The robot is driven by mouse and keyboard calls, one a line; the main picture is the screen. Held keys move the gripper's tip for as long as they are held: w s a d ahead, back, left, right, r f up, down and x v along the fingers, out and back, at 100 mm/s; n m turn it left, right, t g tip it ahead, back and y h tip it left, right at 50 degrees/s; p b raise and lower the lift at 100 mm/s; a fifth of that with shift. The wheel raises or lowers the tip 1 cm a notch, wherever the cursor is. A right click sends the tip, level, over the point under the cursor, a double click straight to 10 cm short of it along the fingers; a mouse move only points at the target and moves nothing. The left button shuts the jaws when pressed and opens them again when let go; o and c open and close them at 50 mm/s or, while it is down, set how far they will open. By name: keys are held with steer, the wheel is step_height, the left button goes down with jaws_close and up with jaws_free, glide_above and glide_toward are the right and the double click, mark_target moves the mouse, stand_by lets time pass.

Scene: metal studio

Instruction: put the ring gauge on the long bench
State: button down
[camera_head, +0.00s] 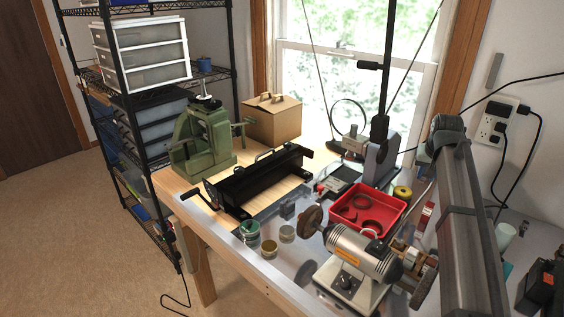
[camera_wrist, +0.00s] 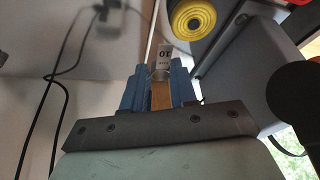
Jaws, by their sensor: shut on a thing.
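My gripper (camera_wrist: 157,82) shows its blue fingers in the wrist view, closed on a narrow piece. The piece shows a brown strip between the fingers and a pale end marked 10 (camera_wrist: 165,60) beyond the tips; I take it to be the ring gauge, though no full ring outline shows. In the head view I cannot pick out the fingers or the held piece clearly. The long bench (camera_head: 224,241) runs along the window, with a wooden part on the left and a grey top on the right. The held piece appears clear of any surface.
A green press (camera_head: 205,142), a black machine (camera_head: 260,180), a cardboard box (camera_head: 272,119), a red tray (camera_head: 366,210) and a bench grinder (camera_head: 350,255) crowd the bench. Small jars (camera_head: 249,232) stand near the front edge. A yellow roll (camera_wrist: 193,18) is close to the fingertips.

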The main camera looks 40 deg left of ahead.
steer(key=s+a+m, duration=0.2)
steer(key=s+a, duration=0.9)
steer(key=a, duration=0.4)
steer(key=s+a+r+m+h, duration=0.1)
steer(key=s+a+r+m, duration=0.15)
steer(key=a, duration=0.55)
steer(key=s+a+r+m+h, duration=0.15)
steer(key=s+a, duration=0.25)
steer(key=a, duration=0.5)
steer(key=s+a+r+m, duration=0.1)
steer(key=s+a+r, duration=0.15)
steer(key=a, duration=0.55)
steer(key=s+a, duration=0.8)
steer(key=s, duration=0.5)
steer(key=s+a+f+n+y, duration=0.2)
steer(key=s+a+f+n, duration=0.4)
steer(key=shift+w+f, duration=0.15)
steer(key=shift+f, duration=2.25)
steer(key=shift+w+f, duration=0.15)
steer(key=shift+f, duration=2.25)
steer(key=shift+f, duration=0.1)
steer(key=c, duration=0.9)
jaws_free()
